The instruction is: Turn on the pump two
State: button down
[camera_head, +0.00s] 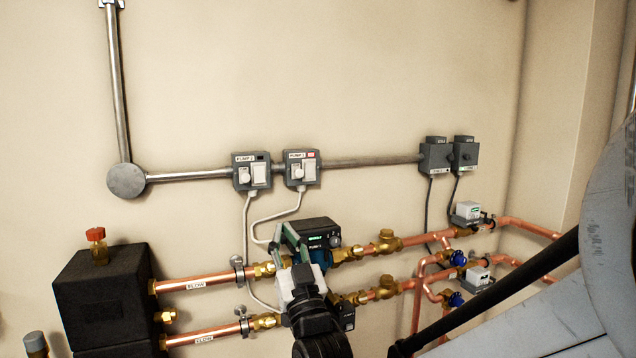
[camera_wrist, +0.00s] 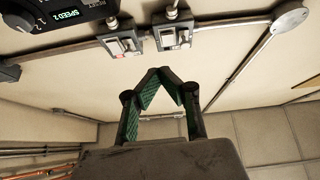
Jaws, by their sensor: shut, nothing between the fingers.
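Two grey switch boxes sit side by side on the wall conduit. The left box (camera_head: 252,171), whose small label seems to read PUMP 2, has a dark indicator; it is the right-hand box in the inverted wrist view (camera_wrist: 173,36). The right box (camera_head: 301,170), seemingly PUMP 1, shows a red indicator; it is on the left in the wrist view (camera_wrist: 124,44). Each has a round knob and a pale cover or rocker. My gripper (camera_head: 287,238) is below the boxes, in front of the upper pump, touching neither box. Its fingertips meet, empty, in the wrist view (camera_wrist: 163,74).
The upper pump (camera_head: 322,232) has a lit green display; its dial and SPEED 2 display (camera_wrist: 66,15) are close in the wrist view. A lower pump (camera_head: 347,315) is mostly hidden by my gripper. Copper pipes (camera_head: 203,282) run below. The wall above the boxes is clear.

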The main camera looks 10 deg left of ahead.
aim_at(258, 178)
jog(key=shift+s+a+r+t+y, duration=0.2)
jog(key=shift+s+a+y, duration=0.1)
jog(key=shift+a, duration=0.15)
jog(key=shift+s+a+r+t+y, duration=0.1)
jog(key=shift+s+a+t+y, duration=0.15)
jog(key=shift+a, duration=0.2)
jog(key=p+x, duration=0.1)
jog(key=x, duration=0.3)
jog(key=w+f+p+x, duration=0.1)
jog(key=x, duration=0.7)
jog(key=shift+w+a+f+p, duration=0.25)
jog(key=shift+a+f+p, duration=0.05)
jog(key=shift+f+p, duration=0.1)
jog(key=shift+w+a, duration=0.25)
jog(key=shift+w, duration=0.15)
jog(key=shift+h, duration=0.25)
